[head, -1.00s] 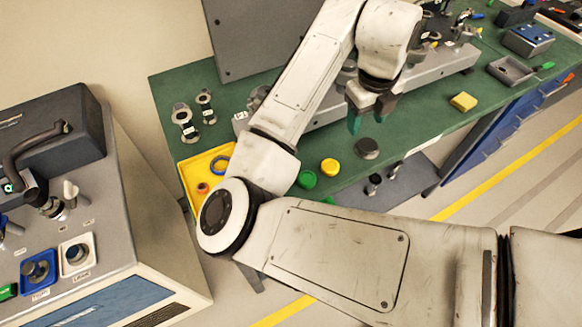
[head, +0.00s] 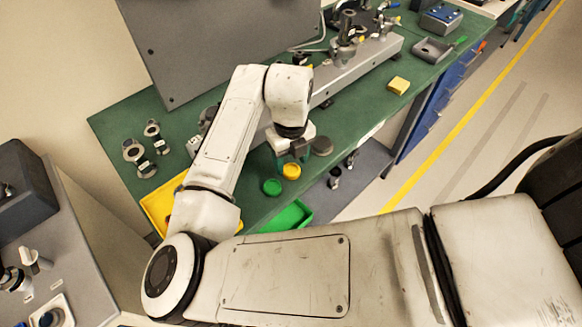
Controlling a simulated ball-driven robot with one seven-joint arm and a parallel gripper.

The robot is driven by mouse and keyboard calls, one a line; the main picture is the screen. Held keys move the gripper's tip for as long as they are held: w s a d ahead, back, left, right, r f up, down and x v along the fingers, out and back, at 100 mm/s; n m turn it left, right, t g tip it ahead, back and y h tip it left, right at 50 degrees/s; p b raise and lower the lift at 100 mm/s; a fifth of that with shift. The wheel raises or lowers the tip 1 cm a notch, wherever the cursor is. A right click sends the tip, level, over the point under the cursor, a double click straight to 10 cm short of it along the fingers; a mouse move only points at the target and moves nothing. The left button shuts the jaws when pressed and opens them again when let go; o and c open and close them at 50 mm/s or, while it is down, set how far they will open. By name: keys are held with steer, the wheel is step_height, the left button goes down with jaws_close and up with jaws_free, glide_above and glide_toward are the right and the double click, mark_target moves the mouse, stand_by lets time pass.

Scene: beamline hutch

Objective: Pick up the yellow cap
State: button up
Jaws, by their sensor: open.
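The yellow cap (head: 291,171) is a small round disc on the green bench top, near its front edge. My gripper (head: 292,157) points down close above or behind the cap, as seen in the head view. Its teal fingers are apart and nothing shows between them. The gap between the fingertips and the cap is hard to judge. A green cap (head: 272,187) lies just left of the yellow cap, and a dark grey round cap (head: 321,146) lies to its right.
A green tray (head: 304,214) is in front of the caps, partly behind my arm. A yellow tray (head: 152,208) is at the left. A yellow block (head: 399,85) lies farther right. A long grey rail (head: 352,72) with fixtures runs along the bench behind.

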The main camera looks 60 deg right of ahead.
steer(key=shift+f, duration=1.15)
steer(key=c, duration=0.8)
steer(key=shift+r, duration=0.1)
steer(key=shift+r, duration=0.5)
steer(key=s+a+r+b, duration=0.1)
steer(key=s+r+b, duration=0.1)
steer(key=s+r, duration=1)
steer(key=shift+s+b, duration=0.35)
steer(key=shift+s, duration=0.7)
